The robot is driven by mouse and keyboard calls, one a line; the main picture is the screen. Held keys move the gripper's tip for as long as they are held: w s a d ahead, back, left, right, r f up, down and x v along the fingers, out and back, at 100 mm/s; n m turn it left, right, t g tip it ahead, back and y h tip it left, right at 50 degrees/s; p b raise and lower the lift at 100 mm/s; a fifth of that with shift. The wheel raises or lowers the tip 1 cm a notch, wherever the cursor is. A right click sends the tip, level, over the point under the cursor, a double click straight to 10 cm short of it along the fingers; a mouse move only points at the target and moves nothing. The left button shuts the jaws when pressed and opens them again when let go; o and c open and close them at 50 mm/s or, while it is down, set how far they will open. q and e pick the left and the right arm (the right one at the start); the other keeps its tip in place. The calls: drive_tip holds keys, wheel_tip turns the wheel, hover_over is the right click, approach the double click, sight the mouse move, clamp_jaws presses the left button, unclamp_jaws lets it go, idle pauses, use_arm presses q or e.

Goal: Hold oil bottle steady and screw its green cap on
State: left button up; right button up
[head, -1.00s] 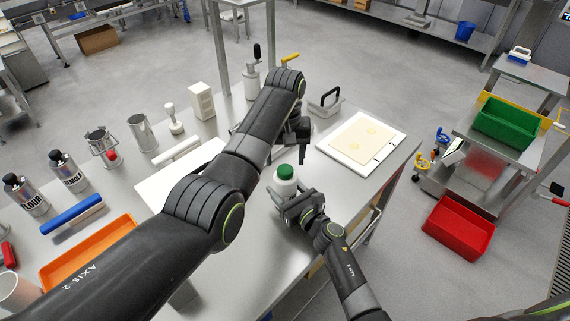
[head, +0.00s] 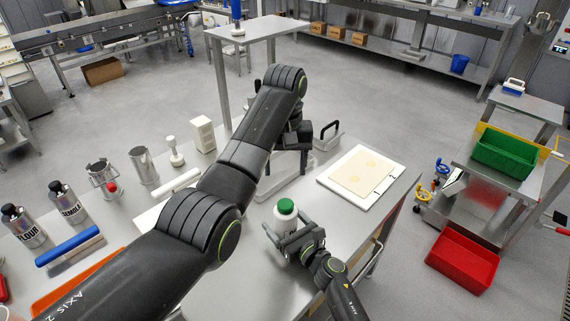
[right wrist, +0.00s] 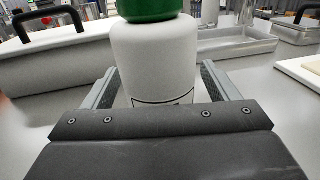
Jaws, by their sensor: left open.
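The white oil bottle (head: 287,219) stands upright on the steel table, with its green cap (head: 286,206) on top. In the right wrist view the bottle (right wrist: 153,60) fills the middle, and the lower part of the cap (right wrist: 150,8) shows at the top edge. My right gripper (head: 288,232) is open, with a finger on each side of the bottle and a gap at the right finger. My left gripper (head: 291,168) is open and empty, behind and above the bottle, apart from the cap. How tightly the cap sits cannot be told.
A white board with a dough sheet (head: 360,170) lies to the right. A lidded tray with a black handle (head: 328,137) is behind. Cans, a blue rolling pin (head: 67,244) and an orange tray (head: 75,285) are at the left. The table's right edge is near.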

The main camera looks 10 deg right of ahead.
drive_tip(key=b+v, duration=0.1)
drive_tip(key=v, duration=1.6)
drive_tip(key=shift+s+b, duration=0.2)
drive_tip(key=shift+b, duration=0.2)
drive_tip(key=shift+d, duration=0.1)
